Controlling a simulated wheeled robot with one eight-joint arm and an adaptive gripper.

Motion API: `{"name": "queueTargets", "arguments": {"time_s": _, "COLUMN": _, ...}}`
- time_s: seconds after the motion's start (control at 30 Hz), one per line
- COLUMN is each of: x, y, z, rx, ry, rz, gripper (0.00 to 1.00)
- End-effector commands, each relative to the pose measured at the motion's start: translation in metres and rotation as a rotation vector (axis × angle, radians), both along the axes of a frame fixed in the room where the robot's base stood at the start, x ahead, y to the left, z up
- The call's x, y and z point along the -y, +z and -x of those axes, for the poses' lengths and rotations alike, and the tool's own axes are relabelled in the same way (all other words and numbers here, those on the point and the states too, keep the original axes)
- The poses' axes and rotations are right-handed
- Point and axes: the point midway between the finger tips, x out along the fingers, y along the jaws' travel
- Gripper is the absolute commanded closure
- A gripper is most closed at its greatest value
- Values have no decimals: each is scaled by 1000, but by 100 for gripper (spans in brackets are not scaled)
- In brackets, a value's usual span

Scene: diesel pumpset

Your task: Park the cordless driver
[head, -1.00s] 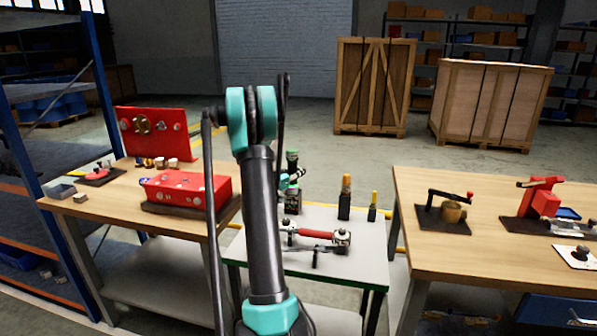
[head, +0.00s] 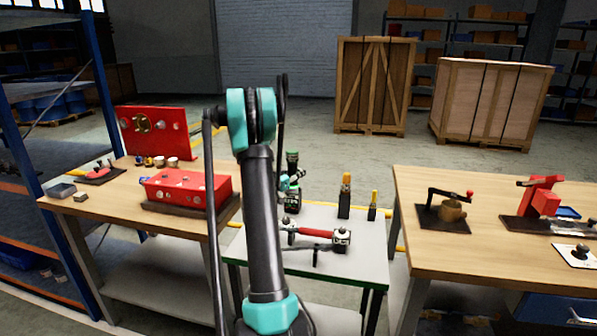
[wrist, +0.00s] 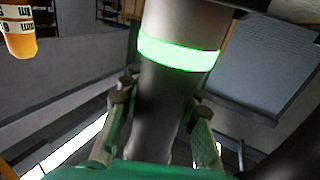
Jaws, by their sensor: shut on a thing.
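The cordless driver shows in the head view as a dark upright tool with green marks (head: 292,161) at the back left of the middle table (head: 330,262). In the wrist view it is a dark cylinder with a bright green band (wrist: 180,52). My gripper (wrist: 160,108) is shut around its dark body, one finger on each side. In the head view my gripper (head: 287,182) is small and partly hidden by my arm. A black lower part with white marks (head: 293,205) is below my gripper; I cannot tell whether it is the driver's base or a holder.
A red-handled tool (head: 317,233) lies in front on the middle table. Two upright tools, one orange-topped (head: 345,196) and one yellow-topped (head: 373,206), stand to the right. Wooden benches with red fixtures flank the table on the left (head: 110,205) and right (head: 490,258).

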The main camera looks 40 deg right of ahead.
Motion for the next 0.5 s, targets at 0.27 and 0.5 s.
{"name": "queueTargets", "arguments": {"time_s": 0.27, "x": 0, "y": -5, "z": 0, "rx": -1, "ry": 0, "rz": 1, "gripper": 100}}
{"name": "queueTargets", "arguments": {"time_s": 0.5, "x": 0, "y": -9, "z": 0, "rx": -1, "ry": 0, "rz": 1, "gripper": 100}}
